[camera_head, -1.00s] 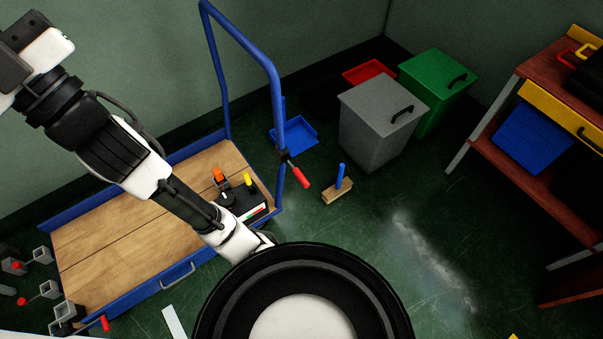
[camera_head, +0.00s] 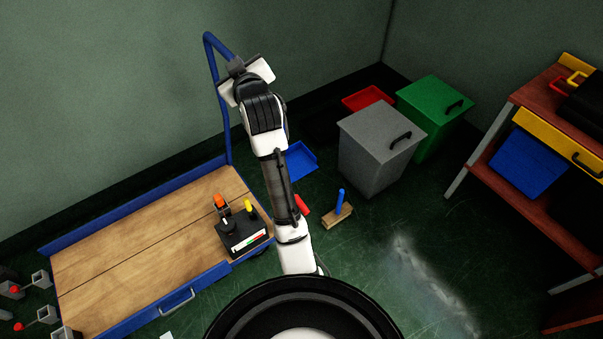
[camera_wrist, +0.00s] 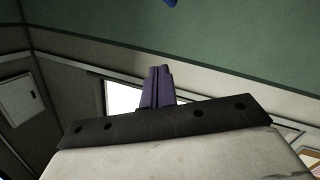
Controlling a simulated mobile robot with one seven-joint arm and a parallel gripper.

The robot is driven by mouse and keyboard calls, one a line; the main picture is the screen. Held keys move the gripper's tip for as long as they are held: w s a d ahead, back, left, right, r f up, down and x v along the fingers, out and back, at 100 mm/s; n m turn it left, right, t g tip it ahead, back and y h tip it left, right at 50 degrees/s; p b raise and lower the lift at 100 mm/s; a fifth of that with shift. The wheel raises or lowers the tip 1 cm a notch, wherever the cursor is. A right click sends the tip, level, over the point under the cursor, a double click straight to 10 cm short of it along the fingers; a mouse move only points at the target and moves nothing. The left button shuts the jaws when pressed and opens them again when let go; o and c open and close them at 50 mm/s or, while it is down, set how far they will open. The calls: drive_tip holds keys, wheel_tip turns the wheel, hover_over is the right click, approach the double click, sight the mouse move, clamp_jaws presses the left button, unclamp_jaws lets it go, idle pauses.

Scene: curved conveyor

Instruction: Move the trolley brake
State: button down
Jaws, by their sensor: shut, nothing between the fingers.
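The trolley (camera_head: 130,235) has a wooden deck with a blue frame and a tall blue handle (camera_head: 212,50), and stands at left in the head view. My arm covers much of the handle's right side. The red grip of the trolley brake (camera_head: 302,205) shows just right of my arm; the rest of it is hidden. My gripper end is high near the top of the handle, well above the brake, and its fingertips are not clear there. In the wrist view my gripper (camera_wrist: 157,85) is shut and empty, facing walls. A small blue piece shows at the top edge.
A black control box (camera_head: 242,235) with orange and yellow knobs sits at the deck's right end. A brush with a blue handle (camera_head: 341,203) stands on the floor. Grey (camera_head: 378,145) and green (camera_head: 430,120) bins stand behind. A workbench (camera_head: 530,110) is at right. The middle floor is clear.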

drive_tip(key=w+d+f+g+h, duration=0.25)
drive_tip(key=d+f+g, duration=0.25)
drive_tip(key=d+f, duration=0.8)
drive_tip(key=s+d+f+n+g, duration=0.2)
drive_tip(key=s+f+n+g, duration=0.1)
drive_tip(key=f, duration=0.5)
drive_tip(key=s+d+f+n+g+y, duration=0.1)
drive_tip(key=s+f+g, duration=0.3)
drive_tip(key=f, duration=0.4)
drive_tip(key=s+d+f+n+g, duration=0.3)
drive_tip(key=s+f+n, duration=0.1)
drive_tip(key=f, duration=0.4)
drive_tip(key=shift+f+n+p, duration=0.25)
drive_tip(key=shift+n+p, duration=0.05)
drive_tip(key=shift+y, duration=0.25)
drive_tip(key=b+x, duration=0.4)
drive_tip(key=x, duration=0.3)
drive_tip(key=shift+b, duration=0.3)
drive_tip(key=shift+s+d, duration=0.1)
